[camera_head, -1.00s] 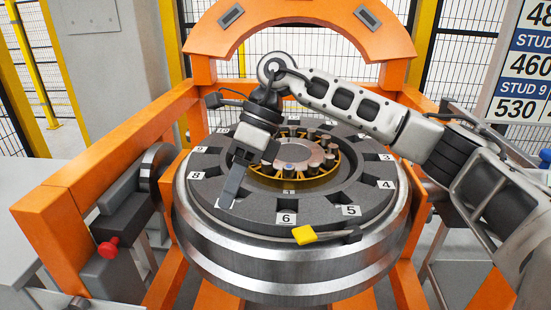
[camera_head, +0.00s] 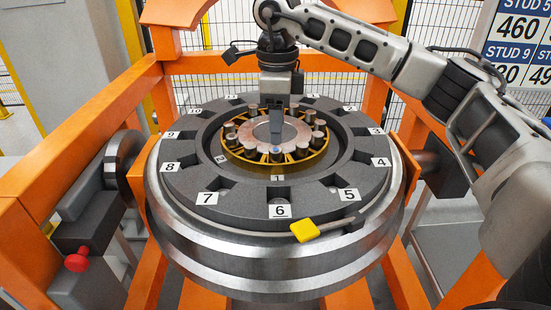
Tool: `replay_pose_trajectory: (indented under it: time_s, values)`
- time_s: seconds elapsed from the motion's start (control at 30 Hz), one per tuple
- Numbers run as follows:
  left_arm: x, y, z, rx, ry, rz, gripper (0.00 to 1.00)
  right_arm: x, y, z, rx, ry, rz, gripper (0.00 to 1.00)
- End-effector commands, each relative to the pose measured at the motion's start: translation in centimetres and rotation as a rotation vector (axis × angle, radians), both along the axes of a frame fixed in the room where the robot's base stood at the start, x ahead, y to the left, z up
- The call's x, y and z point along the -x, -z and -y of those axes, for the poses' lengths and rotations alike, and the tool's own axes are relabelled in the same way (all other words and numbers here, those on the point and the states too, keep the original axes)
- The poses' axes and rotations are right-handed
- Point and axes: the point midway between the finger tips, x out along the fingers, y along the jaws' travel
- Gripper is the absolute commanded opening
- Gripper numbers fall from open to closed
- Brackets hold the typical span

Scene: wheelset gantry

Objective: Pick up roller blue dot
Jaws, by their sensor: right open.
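The roller with the blue dot (camera_head: 275,152) stands upright in the front of the yellow cage (camera_head: 315,162), near the mark 1. Several other rollers with plain brown-grey tops stand around the same cage. My right gripper (camera_head: 276,136) points straight down over the middle disc, behind the blue-dot roller and apart from it. It is open and holds nothing that I can see; its fingers overlap in this view, so the gap does not show. My left gripper is not in view.
A dark ring (camera_head: 236,212) with numbered slots surrounds the cage on a steel wheel (camera_head: 220,262). A yellow-handled tool (camera_head: 304,230) lies at its front right. The orange gantry frame (camera_head: 80,120) stands around it, with a red knob (camera_head: 77,262) at left.

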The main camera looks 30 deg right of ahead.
Motion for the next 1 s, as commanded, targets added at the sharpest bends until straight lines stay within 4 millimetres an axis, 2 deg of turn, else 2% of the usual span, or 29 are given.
replay_pose_trajectory:
  time_s: [0.17,0.4,0.53,0.73,0.9,0.93,1.0]
  values:
    - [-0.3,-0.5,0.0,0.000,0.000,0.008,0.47,0.0,1.3,0.0,0.000,0.000,-0.003,0.50]
    - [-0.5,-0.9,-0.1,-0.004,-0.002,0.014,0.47,-0.3,4.8,-0.2,0.000,-0.001,-0.002,0.50]
    - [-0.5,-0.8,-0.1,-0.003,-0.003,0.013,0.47,-0.3,5.5,-0.2,-0.001,-0.001,-0.001,0.50]
    - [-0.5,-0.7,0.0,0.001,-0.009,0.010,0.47,-0.3,5.6,-0.2,-0.001,-0.001,0.000,0.50]
    - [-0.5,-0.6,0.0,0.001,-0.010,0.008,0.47,-0.3,5.5,-0.2,-0.001,-0.001,0.000,0.03]
    - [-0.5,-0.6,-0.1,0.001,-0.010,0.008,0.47,-0.3,5.5,-0.2,-0.001,-0.001,0.000,0.00]
    - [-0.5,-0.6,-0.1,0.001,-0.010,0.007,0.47,-0.3,5.4,-0.2,-0.002,-0.001,0.001,0.00]
